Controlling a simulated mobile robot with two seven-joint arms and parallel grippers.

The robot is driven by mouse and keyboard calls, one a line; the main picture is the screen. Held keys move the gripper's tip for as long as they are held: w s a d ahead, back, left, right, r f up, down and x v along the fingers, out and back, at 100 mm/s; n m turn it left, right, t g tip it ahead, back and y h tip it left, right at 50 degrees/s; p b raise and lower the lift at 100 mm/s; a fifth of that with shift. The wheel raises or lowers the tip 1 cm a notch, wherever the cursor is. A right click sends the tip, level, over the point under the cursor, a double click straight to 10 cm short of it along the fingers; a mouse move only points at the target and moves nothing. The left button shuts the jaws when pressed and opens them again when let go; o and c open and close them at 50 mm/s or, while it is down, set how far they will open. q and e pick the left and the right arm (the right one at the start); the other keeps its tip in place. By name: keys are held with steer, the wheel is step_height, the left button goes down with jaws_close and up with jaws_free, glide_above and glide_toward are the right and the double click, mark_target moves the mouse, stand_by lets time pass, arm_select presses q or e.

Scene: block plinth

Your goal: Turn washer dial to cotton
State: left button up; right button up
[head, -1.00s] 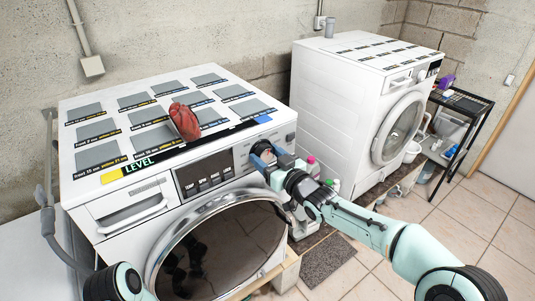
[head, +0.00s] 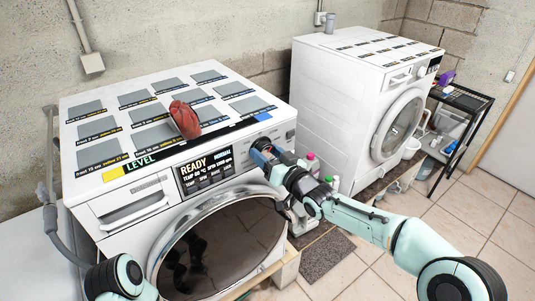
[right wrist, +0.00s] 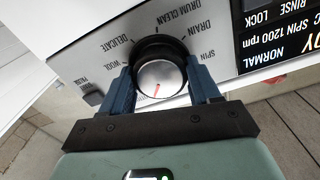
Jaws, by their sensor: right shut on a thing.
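The washer dial (right wrist: 160,78) has a silver face, a black rim and a red mark that points down in the right wrist view. WOOL, DELICATE, DRUM CLEAN, DRAIN and SPIN labels show around it; no cotton label is readable, and its side toward my gripper is covered. My right gripper (head: 262,154) is shut on the dial, one blue finger on each side. The washer (head: 112,218) has a lit display (head: 207,168) reading READY and NORMAL; it shows in part in the right wrist view (right wrist: 275,40). My left gripper is out of view; only part of that arm shows.
A crumpled red thing (head: 184,120) lies on the washer's top among grey panels. A small button (right wrist: 91,93) sits near the dial. A second white machine (head: 335,100) and bottles (head: 312,163) stand to the right. Tiled floor is open at the right.

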steer(key=o, duration=1)
steer(key=shift+r, duration=0.1)
steer(key=shift+o, duration=0.2)
steer(key=shift+s+d, duration=0.3)
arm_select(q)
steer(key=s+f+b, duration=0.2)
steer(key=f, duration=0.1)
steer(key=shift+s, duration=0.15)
arm_select(e)
steer(key=v, duration=1.2)
steer(key=shift+s, duration=0.3)
steer(key=shift+d, duration=0.1)
